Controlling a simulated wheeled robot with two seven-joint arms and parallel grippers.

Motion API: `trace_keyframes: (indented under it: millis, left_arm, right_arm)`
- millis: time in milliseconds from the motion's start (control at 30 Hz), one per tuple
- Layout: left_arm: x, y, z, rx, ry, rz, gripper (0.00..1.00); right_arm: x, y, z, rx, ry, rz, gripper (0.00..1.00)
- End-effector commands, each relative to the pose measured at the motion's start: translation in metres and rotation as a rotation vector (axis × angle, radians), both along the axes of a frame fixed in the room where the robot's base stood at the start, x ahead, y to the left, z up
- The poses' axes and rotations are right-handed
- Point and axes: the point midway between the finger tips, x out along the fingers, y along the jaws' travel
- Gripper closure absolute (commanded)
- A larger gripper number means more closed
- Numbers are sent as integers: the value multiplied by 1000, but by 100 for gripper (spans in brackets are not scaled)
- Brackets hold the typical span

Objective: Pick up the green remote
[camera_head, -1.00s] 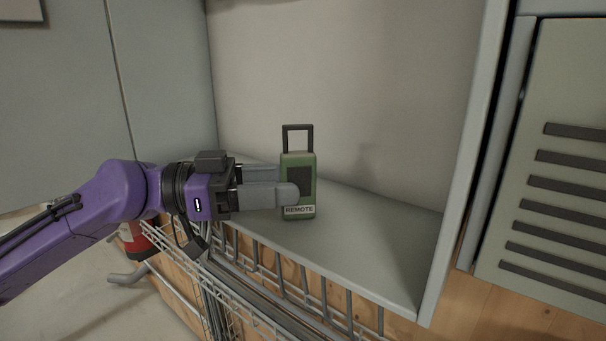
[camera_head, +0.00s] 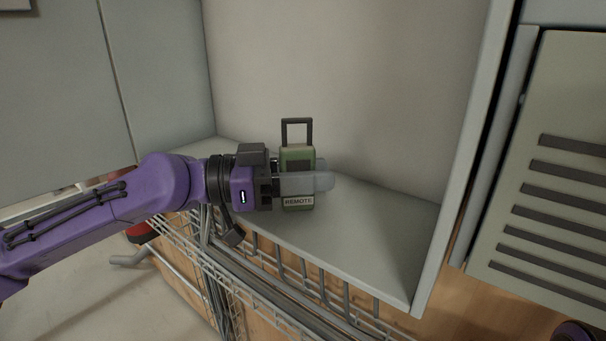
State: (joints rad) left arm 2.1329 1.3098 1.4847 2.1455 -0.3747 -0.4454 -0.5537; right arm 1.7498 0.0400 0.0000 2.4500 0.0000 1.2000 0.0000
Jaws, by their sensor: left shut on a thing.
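The green remote (camera_head: 297,153) stands upright on the grey shelf (camera_head: 370,237), with a black loop handle on top and a white "REMOTE" label low on its front. My left gripper (camera_head: 315,183) reaches in from the left and is shut on the remote. One grey finger crosses the front of the remote, just above the label, and hides its middle. The other finger is mostly hidden behind the remote. A small purple and dark part of my right arm (camera_head: 577,334) shows at the bottom right corner; its gripper is not visible.
A wire rack (camera_head: 262,270) runs below the shelf's front edge. The shelf's right side wall (camera_head: 465,150) stands right of the remote, and a slatted panel (camera_head: 560,190) is beyond it. The shelf right of the remote is clear.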

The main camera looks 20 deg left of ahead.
Motion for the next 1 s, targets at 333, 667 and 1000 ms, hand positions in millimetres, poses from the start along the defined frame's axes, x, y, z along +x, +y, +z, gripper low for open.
trace_keyframes:
  millis: [333,667,1000]
  left_arm:
    - [-13,31,-1,-5,-3,4,100]
    - [-47,101,0,-5,-3,3,100]
    - [-72,153,1,-3,0,0,100]
  right_arm:
    - [0,0,-24,0,0,0,57]
    - [0,0,-47,0,0,0,57]
    - [0,0,-60,0,0,0,57]
